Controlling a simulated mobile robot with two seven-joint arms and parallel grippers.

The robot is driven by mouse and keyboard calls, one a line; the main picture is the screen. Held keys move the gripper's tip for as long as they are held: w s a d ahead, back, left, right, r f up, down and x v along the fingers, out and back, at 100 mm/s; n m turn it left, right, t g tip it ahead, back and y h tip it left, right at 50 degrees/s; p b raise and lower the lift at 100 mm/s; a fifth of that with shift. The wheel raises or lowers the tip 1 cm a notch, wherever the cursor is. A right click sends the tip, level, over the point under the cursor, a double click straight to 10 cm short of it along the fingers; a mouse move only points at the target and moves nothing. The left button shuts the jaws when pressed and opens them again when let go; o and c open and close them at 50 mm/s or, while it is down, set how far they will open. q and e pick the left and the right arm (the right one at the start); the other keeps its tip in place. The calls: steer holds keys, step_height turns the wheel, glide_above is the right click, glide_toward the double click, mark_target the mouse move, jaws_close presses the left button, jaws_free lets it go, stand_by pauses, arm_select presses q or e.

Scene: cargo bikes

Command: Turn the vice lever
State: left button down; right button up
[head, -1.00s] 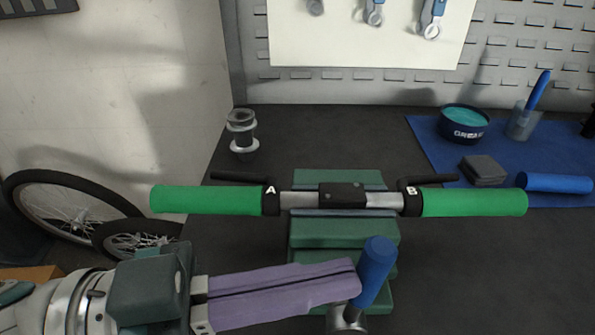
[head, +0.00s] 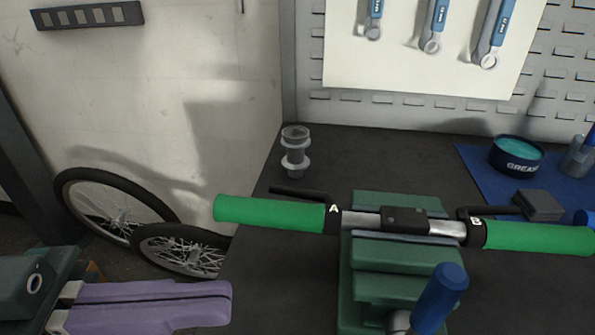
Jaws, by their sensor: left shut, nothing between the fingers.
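The green vice (head: 372,284) stands on the dark bench and holds a handlebar (head: 445,229) with green grips marked A and B. The vice lever has a blue handle (head: 439,299) at the front, tilted up to the right. Its lower end is cut off by the bottom edge. My left gripper (head: 228,302), with purple fingers, is at the lower left. It is shut and empty, well to the left of the blue handle and apart from it. My right gripper does not show.
A grey spool-like part (head: 295,152) stands at the bench's back left. A grease tub (head: 516,156) and a dark block (head: 538,205) are on the blue mat (head: 478,163) at the right. Bicycle wheels (head: 112,208) lean by the left wall. Wrenches (head: 434,28) hang at the back.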

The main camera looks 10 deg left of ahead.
arm_select(q)
steer(key=w+r+n+t+y+p, duration=0.4)
steer(key=w+n+t+y+p, duration=0.1)
steer(key=w+n+t+y, duration=0.4)
steer(key=s+a+r+n+g+y+p, duration=0.1)
steer(key=s+a+n+g+y+p, duration=0.1)
steer(key=s+a+g+y+p, duration=0.45)
steer(key=s+a+n+g+y+p, duration=0.15)
steer(key=s+g, duration=0.25)
steer(key=s, duration=0.6)
step_height(320, 180, up, 35)
steer(key=p, duration=3.5)
steer(key=shift+a+r, duration=0.15)
steer(key=shift+a, duration=0.1)
steer(key=shift+n, duration=0.25)
steer(key=shift+w, duration=0.1)
